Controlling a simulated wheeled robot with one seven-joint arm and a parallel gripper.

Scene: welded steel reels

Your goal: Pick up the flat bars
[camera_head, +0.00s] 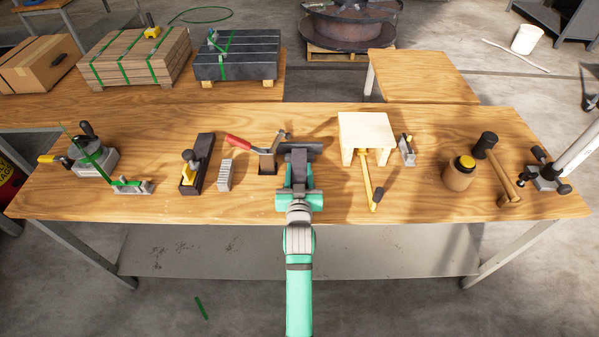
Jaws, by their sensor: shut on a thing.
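My gripper (299,168) is above the middle of the wooden workbench, at the end of my teal arm, with its fingers pointing away from me. It is shut on the dark flat bars (316,147), which lie crosswise at its fingertips and stick out on both sides. My gripper hides their middle, and I cannot tell how many bars there are. I also cannot tell whether they touch the bench top.
A red-handled clamp (262,148) stands close on the left, and a small wooden stool (366,131) on the right. The bench's front right is mostly clear.

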